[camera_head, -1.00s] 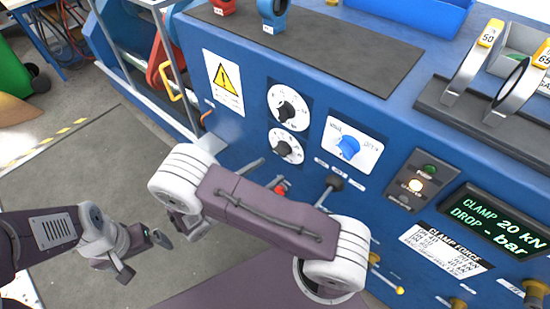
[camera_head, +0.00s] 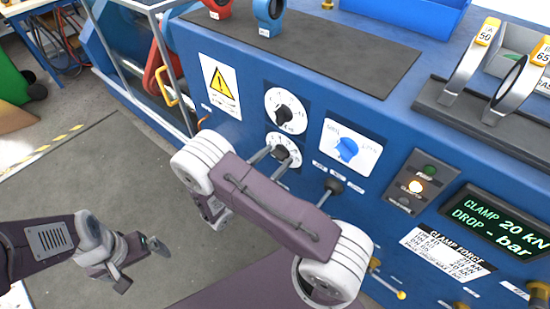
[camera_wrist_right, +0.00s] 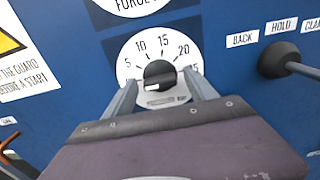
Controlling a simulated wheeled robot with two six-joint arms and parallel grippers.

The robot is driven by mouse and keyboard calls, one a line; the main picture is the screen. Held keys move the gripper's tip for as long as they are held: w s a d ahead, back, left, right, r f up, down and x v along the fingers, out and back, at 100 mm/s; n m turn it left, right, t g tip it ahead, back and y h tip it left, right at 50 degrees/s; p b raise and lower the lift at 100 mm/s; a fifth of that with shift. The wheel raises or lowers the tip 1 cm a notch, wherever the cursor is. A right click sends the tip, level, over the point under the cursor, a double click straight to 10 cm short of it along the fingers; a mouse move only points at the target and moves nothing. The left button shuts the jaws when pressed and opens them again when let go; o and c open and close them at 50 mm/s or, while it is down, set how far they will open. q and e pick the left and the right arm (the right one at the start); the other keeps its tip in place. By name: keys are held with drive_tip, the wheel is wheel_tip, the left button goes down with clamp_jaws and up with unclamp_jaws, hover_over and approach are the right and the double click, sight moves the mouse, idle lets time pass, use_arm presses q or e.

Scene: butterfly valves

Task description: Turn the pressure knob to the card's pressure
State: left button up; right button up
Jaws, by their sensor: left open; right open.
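The lower dial, a black knob (camera_head: 282,153) on a white scale, is on the blue panel below a second, similar dial (camera_head: 285,112). In the right wrist view, the knob (camera_wrist_right: 159,74) sits inside a scale marked from 5 up past 20. A white mark shows on its lower left side. My right gripper (camera_wrist_right: 160,92) is open, with one finger on each side of the knob's lower part; I cannot tell if they touch it. A white card (camera_head: 447,253) headed CLAMP FORCE has small print. My left gripper (camera_head: 141,265) is open and empty over the floor.
A blue selector (camera_head: 347,149) on a white plate, a black-knobbed lever (camera_head: 333,186) and a lit button box (camera_head: 418,183) are right of the dials. A display (camera_head: 495,222) reads CLAMP 20 kN, DROP - bar. A warning sign (camera_head: 219,86) is left.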

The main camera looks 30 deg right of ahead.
drive_tip(key=c, duration=1.4)
